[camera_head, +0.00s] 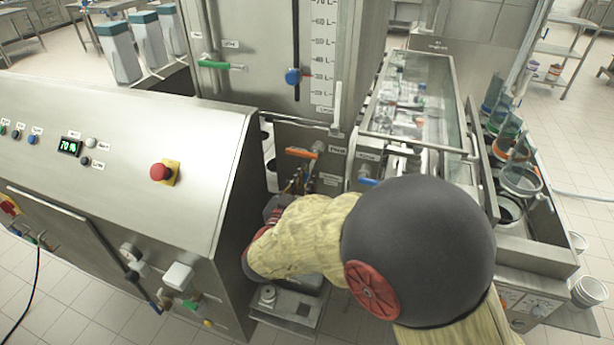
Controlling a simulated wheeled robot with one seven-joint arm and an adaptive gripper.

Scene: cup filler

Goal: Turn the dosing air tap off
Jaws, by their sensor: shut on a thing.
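My arm reaches in from the lower right, and its wrist bends into the gap between the sloped control cabinet and the filler. My gripper (298,182) is in that gap, small and partly hidden by my own arm. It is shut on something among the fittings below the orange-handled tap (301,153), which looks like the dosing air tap. The held part is hidden, and the tap labels are too small to read. The orange handle lies roughly level. A blue-handled tap (368,181) sits to the right, close to my forearm.
The control cabinet (130,150) with a red stop button (160,172) stands close on the left. The tank (280,40) above carries a green-handled tap (214,64) and a blue knob (293,76). A glass-covered conveyor (420,95) and cup stacks (520,178) stand right.

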